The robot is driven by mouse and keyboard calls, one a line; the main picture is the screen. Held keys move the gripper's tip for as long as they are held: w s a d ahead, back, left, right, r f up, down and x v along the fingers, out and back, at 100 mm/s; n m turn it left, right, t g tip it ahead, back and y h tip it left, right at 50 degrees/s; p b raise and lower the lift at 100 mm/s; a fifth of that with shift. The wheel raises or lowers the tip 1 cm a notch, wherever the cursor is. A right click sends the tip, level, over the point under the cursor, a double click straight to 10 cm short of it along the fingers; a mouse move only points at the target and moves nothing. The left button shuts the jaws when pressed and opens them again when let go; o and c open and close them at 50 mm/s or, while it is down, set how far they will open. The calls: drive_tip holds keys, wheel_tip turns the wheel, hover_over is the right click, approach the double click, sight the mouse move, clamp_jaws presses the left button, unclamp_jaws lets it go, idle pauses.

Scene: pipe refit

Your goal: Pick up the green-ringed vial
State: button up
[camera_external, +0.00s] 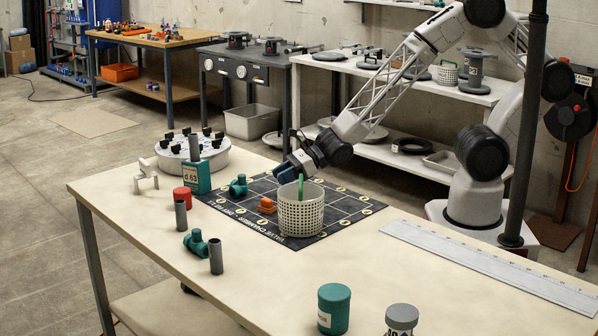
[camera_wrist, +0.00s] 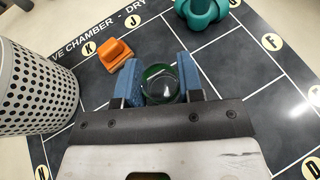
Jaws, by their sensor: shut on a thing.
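The green-ringed vial (camera_wrist: 160,88) is clear with a green ring at its rim. In the wrist view I see it from above, between the two blue fingers of my gripper (camera_wrist: 159,80), which are shut on it. In the external view my gripper (camera_external: 290,168) is low over the far side of the dark gridded mat (camera_external: 345,205), behind the white perforated basket (camera_external: 300,213). The vial cannot be made out there. Whether its base touches the mat cannot be told.
The basket, with a green upright handle, also shows close to my gripper's left in the wrist view (camera_wrist: 35,90). An orange piece (camera_wrist: 117,54) and a teal fitting (camera_wrist: 203,10) lie just beyond the fingers. The mat's right part is clear.

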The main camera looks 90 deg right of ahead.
drive_tip(key=shift+r, duration=0.15)
drive_tip(key=shift+c, duration=0.3)
drive_tip(key=shift+r, duration=0.55)
wheel_tip(320, 180, up, 2)
drive_tip(key=shift+r, duration=0.15)
drive_tip(key=s+d+r, duration=0.1)
drive_tip(key=s+d, duration=0.1)
drive_tip(key=s, duration=1.4)
drive_tip(key=shift+r, duration=0.15)
